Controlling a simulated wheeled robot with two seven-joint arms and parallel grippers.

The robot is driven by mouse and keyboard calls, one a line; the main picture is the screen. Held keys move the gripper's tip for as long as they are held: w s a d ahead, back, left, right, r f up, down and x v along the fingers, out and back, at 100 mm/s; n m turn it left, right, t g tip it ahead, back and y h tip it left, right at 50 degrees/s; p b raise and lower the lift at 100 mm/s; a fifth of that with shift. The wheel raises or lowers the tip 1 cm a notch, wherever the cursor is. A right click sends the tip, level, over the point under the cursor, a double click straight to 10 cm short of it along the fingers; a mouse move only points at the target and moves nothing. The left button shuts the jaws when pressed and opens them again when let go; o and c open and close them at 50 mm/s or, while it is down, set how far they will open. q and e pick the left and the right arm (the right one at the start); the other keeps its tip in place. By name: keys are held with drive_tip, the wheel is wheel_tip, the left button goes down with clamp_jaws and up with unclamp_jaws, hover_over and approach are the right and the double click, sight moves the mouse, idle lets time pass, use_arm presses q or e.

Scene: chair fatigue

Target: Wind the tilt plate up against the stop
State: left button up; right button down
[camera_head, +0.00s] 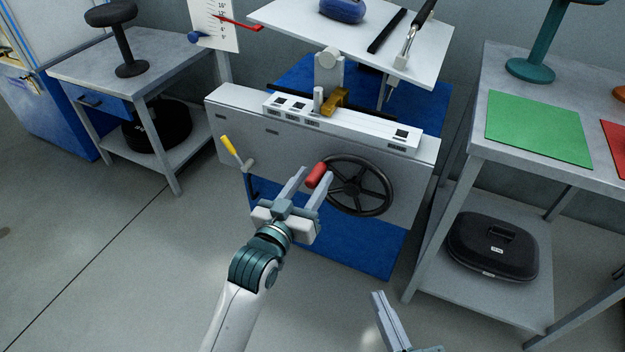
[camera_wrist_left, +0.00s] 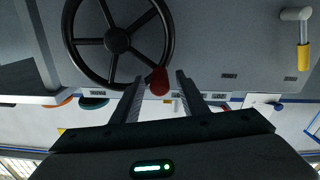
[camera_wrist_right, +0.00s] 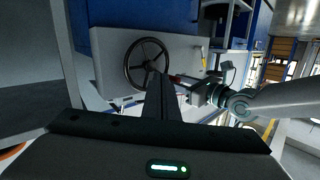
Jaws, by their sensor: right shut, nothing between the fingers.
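The white tilt plate (camera_head: 290,17) stands at the top of the machine, with a blue object on it. A black handwheel (camera_head: 387,187) with a red knob (camera_head: 317,175) is on the machine's front; the wheel (camera_wrist_left: 117,40) and knob (camera_wrist_left: 159,82) also show in the left wrist view. My left gripper (camera_head: 314,172) is open, its fingers on either side of the knob with gaps visible. My right gripper (camera_head: 379,294) is shut and empty, low and in front of the wheel; its fingers also show in the right wrist view (camera_wrist_right: 160,80). I cannot make out the stop.
A scale board (camera_head: 210,12) with a red pointer (camera_head: 240,22) stands at the plate's left. A yellow-handled crank (camera_head: 230,145) is left of my left gripper. Tables (camera_head: 130,72) (camera_head: 510,75) flank the machine. A black case (camera_head: 492,245) lies on the right table's shelf.

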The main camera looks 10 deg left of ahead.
use_arm(q)
drive_tip(key=shift+w+d, duration=0.1)
drive_tip(key=shift+w, duration=0.1)
use_arm(e)
drive_tip(key=shift+r, duration=0.1)
use_arm(q)
clamp_jaws()
drive_tip(key=shift+d+r+m+p, duration=0.15)
drive_tip(key=shift+r+m+p, duration=0.2)
drive_tip(key=shift+p, duration=0.7)
drive_tip(key=p, duration=0.1)
drive_tip(key=m+p, duration=0.1)
drive_tip(key=shift+s+d+r+p, duration=0.15)
drive_tip(key=shift+d+r+p, duration=0.1)
drive_tip(key=shift+r+p, duration=0.1)
drive_tip(key=shift+d, duration=0.1)
use_arm(e)
drive_tip(key=s+d+f+g+h, duration=0.1)
drive_tip(key=s+d+f+g, duration=0.1)
drive_tip(key=s+f+g, duration=0.1)
drive_tip(key=s+d+f+g+h, duration=0.2)
drive_tip(key=f+g, duration=0.3)
drive_tip(key=f, duration=0.3)
drive_tip(key=shift+s+d+m, duration=0.3)
drive_tip(key=shift+s+d, duration=0.45)
drive_tip(key=shift+s, duration=0.05)
drive_tip(key=shift+f, duration=0.1)
